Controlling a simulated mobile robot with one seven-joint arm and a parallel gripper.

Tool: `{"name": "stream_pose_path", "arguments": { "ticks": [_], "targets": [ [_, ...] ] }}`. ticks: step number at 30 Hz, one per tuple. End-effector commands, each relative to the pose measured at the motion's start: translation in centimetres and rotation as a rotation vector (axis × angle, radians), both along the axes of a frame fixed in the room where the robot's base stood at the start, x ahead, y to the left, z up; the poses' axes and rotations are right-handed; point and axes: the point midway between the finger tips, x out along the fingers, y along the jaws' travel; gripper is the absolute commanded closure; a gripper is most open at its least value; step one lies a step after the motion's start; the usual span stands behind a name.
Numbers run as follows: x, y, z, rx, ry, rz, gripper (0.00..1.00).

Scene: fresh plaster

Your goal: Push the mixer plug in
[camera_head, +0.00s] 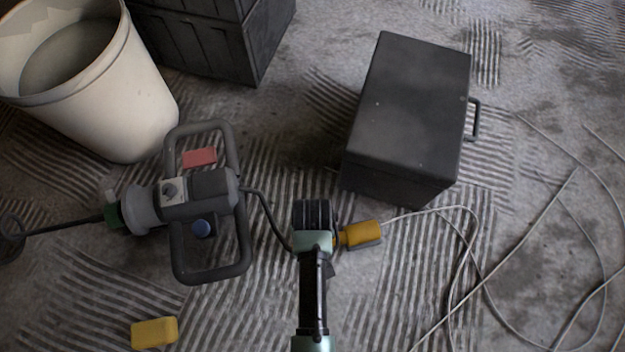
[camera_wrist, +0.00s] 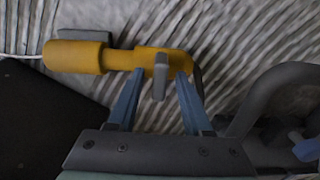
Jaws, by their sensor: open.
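The mixer (camera_head: 212,186) lies on the floor at left in the head view, with a dark loop frame and a blue button. Its dark cable (camera_head: 268,215) runs to beneath my gripper (camera_head: 314,215). An orange connector (camera_head: 362,234) on a pale cable lies just right of the gripper. In the wrist view the connector (camera_wrist: 75,56) is at left, and a narrower orange plug part (camera_wrist: 155,60) extends right from it. My gripper's blue fingers (camera_wrist: 160,73) are apart, with a grey upright tab between their tips. Whether they touch it, and how deep the plug sits, I cannot tell.
A dark box (camera_head: 410,110) with a side handle stands behind the connector. A white bucket (camera_head: 120,100) and dark crate (camera_head: 215,40) stand at the back left. A yellow block (camera_head: 155,332) lies front left. Loose pale cables (camera_head: 480,285) spread at right.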

Motion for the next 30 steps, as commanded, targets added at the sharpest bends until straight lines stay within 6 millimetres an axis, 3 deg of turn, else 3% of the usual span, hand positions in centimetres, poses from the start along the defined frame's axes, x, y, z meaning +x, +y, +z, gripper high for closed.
{"name": "stream_pose_path", "arguments": {
  "ticks": [5, 13, 30],
  "targets": [
    [0.01, 0.0, 0.05, 0.0, 0.0, 0.0, 0.54],
    [0.01, 0.0, 0.06, 0.0, 0.0, 0.0, 1.0],
    [0.0, 0.01, 0.05, 0.0, 0.0, 0.0, 1.0]
  ]
}}
